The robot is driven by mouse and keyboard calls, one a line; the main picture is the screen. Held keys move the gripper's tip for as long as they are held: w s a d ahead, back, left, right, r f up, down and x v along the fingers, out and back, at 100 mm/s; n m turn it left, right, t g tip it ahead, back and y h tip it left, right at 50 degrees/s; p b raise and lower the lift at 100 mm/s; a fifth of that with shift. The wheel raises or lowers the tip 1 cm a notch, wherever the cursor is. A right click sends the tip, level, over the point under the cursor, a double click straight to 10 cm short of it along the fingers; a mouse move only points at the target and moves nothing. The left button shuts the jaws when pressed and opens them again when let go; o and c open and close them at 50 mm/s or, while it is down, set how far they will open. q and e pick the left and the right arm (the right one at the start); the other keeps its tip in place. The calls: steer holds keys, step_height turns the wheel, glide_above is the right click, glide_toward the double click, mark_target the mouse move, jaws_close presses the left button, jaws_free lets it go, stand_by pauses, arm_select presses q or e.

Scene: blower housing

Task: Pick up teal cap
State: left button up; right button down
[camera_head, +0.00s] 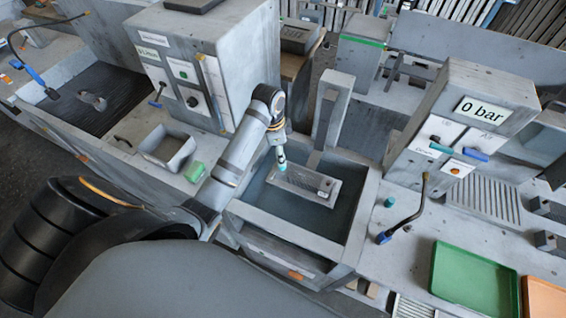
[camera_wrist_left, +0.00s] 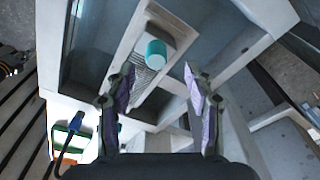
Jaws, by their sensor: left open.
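A teal cap (camera_wrist_left: 156,54) shows in the left wrist view as a short cylinder at the end of a pale fitting on the grey slotted holder (camera_wrist_left: 150,78). It lies just ahead of my left gripper (camera_wrist_left: 159,80), between the lines of the two open, empty fingers. In the head view my left gripper (camera_head: 280,147) points down over the left end of the holder (camera_head: 318,186) in the basin, with teal (camera_head: 282,166) at its tip. Contact cannot be told. A second small teal piece (camera_head: 389,201) stands on the right counter. My right gripper is not in view.
The basin walls (camera_head: 357,228) surround the holder, and a grey upright (camera_head: 332,108) rises behind it. A blue-ended hose (camera_head: 405,222), a green tray (camera_head: 462,284) and an orange tray (camera_head: 545,298) are on the right. A small grey bin (camera_head: 168,148) is left.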

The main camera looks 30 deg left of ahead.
arm_select(q)
steer(key=shift+s+d+f+p, duration=0.1)
steer(key=shift+d+f+p, duration=0.15)
steer(key=shift+f+p, duration=0.7)
steer(key=shift+d+f, duration=0.15)
steer(key=shift+f, duration=1.3)
steer(key=c, duration=1)
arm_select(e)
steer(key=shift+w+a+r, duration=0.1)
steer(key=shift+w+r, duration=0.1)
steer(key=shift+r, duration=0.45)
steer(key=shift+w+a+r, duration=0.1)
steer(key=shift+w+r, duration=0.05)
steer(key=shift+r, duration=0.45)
arm_select(q)
steer(key=shift+r, duration=0.1)
steer(key=shift+c, duration=0.2)
